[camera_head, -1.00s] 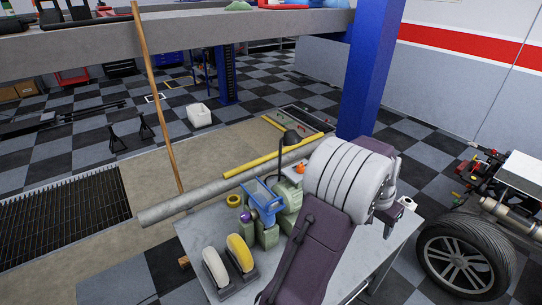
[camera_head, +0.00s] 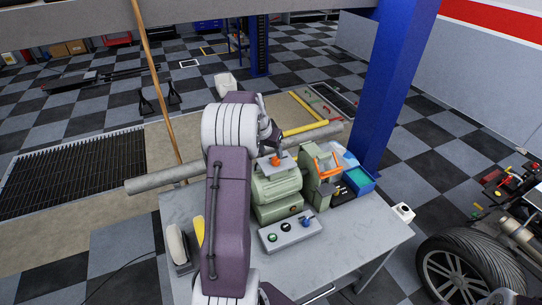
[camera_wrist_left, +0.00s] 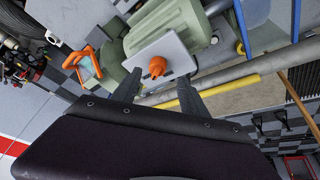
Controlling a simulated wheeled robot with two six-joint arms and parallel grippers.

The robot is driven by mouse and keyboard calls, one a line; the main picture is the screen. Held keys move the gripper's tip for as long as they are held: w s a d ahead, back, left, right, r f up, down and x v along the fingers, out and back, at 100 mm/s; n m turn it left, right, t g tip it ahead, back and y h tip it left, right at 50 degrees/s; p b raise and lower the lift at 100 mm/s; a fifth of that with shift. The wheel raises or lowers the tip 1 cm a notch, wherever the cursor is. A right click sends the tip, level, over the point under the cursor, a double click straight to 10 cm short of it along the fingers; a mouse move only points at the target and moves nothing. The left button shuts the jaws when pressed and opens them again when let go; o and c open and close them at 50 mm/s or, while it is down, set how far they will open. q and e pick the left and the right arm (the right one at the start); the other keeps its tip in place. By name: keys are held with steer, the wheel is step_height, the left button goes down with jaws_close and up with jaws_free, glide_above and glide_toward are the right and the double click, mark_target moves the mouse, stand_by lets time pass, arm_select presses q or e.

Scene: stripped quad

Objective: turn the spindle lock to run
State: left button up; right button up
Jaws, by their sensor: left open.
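An orange knob (camera_head: 276,160) stands on a square grey plate on top of the green bench machine (camera_head: 276,192); it looks like the spindle lock. It also shows in the left wrist view as an orange knob (camera_wrist_left: 157,67) on the plate (camera_wrist_left: 175,50). Any run marking is too small to read. My left gripper (camera_head: 268,132) is just behind and above the knob in the head view. In the left wrist view its open fingers (camera_wrist_left: 160,92) point toward the knob, with a gap between them and nothing held. My right gripper is not in view.
An orange handle (camera_head: 327,163) sits on the machine's right part. The bench top (camera_head: 350,240) is clear at front right.

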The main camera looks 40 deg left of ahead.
mark_target(275, 157)
arm_select(q)
steer(key=x, duration=0.2)
steer(key=w+p+x, duration=0.1)
steer(key=x, duration=0.2)
steer(key=shift+d, duration=0.25)
steer(key=shift+f, duration=0.25)
steer(key=shift+s+a, duration=0.1)
steer(key=shift+s, duration=0.15)
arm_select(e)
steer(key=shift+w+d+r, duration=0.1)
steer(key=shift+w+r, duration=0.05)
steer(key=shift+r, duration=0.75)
arm_select(q)
steer(key=shift+w+f, duration=0.1)
steer(key=shift+w, duration=0.05)
jaws_close()
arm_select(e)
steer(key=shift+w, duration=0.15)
